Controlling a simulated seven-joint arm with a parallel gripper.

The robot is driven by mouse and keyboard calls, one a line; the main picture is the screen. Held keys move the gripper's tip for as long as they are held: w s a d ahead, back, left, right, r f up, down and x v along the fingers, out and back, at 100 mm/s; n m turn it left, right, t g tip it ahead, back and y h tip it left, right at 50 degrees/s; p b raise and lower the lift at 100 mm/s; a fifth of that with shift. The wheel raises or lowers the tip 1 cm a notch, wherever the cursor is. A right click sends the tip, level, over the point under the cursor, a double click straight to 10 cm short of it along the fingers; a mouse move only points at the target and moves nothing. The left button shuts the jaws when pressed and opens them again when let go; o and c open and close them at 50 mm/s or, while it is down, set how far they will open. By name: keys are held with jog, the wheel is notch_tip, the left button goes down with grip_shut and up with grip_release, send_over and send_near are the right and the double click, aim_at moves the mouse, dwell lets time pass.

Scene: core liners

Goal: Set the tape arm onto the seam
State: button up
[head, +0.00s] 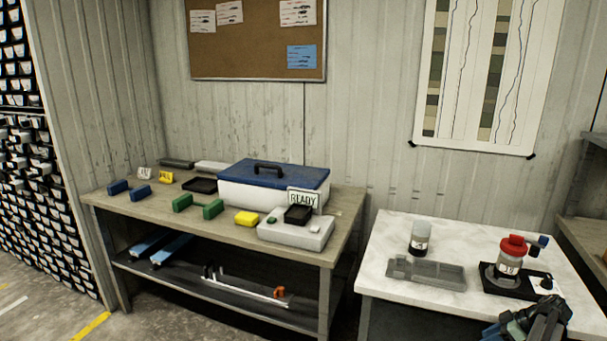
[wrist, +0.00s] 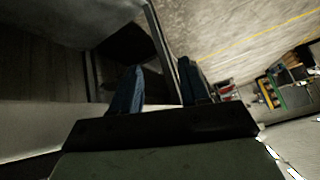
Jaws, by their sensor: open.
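A clear jar (head: 510,262) with a red lid (head: 514,245) and a pale label stands upright on a black base (head: 518,285) at the right of the white table. A dark arm with a blue end (head: 538,242), perhaps the tape arm, sticks out to the right beside the lid. I cannot tell whether it touches the jar; the seam is too small to make out. My gripper (head: 492,330) is at the lower right, in front of the base and apart from it. In the wrist view its two blue fingers (wrist: 157,82) are spread with nothing between them.
A small black knob-like piece (head: 547,282) sits on the base's right side. The wooden bench (head: 342,215) at left holds a cooler (head: 272,187).

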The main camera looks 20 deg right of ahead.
jog(key=w+a+f+m+g, duration=0.1)
jog(key=w+a+f+g, duration=0.15)
jog(key=a+f, duration=0.75)
jog(key=w+a+f+m+g+y, duration=0.15)
jog(key=w+a+f, duration=0.3)
jog(key=a, duration=1.05)
jog(key=w+a+f+m+g+h, duration=0.1)
jog(key=w+a+f+g, duration=0.2)
jog(key=a+f, duration=0.75)
jog(key=s+a+f+g+h, duration=0.1)
jog(key=s+a+f+g, duration=0.15)
jog(key=a, duration=0.55)
jog(key=s+a+f+g, duration=0.15)
jog(key=s+a, duration=0.25)
jog(key=a, duration=0.5)
jog(key=s+a+f+g+h, duration=0.1)
jog(key=s+a+f+h, duration=0.1)
jog(key=s+a, duration=0.2)
jog(key=s+a+f+m+h, duration=0.1)
jog(key=s+a, duration=0.4)
jog(key=s, duration=0.5)
jog(key=shift+a+f+g+h, duration=0.3)
jog(key=shift+f+g+h, duration=0.1)
jog(key=shift+f+h, duration=0.25)
jog(key=shift+r, duration=0.1)
